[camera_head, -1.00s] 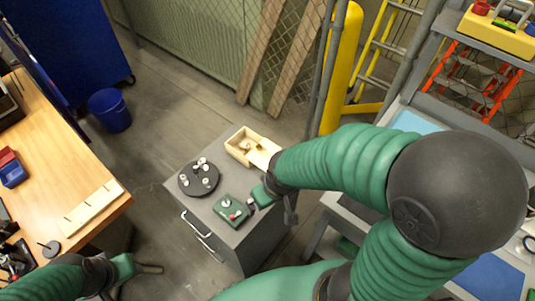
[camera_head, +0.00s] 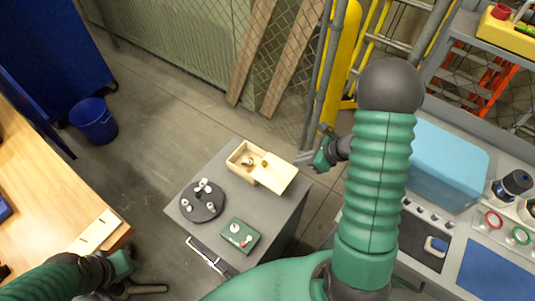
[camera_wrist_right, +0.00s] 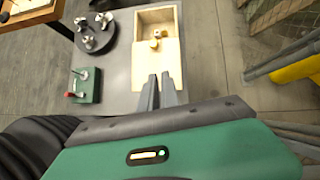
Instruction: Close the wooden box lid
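The wooden box (camera_head: 239,164) sits on the far part of a grey cabinet top, with small pieces inside. Its pale lid (camera_head: 277,178) extends out over the box's right side, leaving the left part open. In the right wrist view the box (camera_wrist_right: 139,32) is open at the far end and the lid (camera_wrist_right: 145,67) covers the near end. My right gripper (camera_head: 303,158) is beyond the lid's right end, apart from it in the head view. Its fingers (camera_wrist_right: 159,76) are close together with nothing seen between them. My left gripper (camera_head: 150,290) is low at the left; its finger opening is unclear.
A dark round holder (camera_head: 201,207) and a green control box (camera_head: 239,236) share the grey cabinet top (camera_head: 215,173). A wooden bench (camera_head: 50,190) is at left. A workstation with a blue bin (camera_head: 445,165) is at right. Fence and yellow post stand behind.

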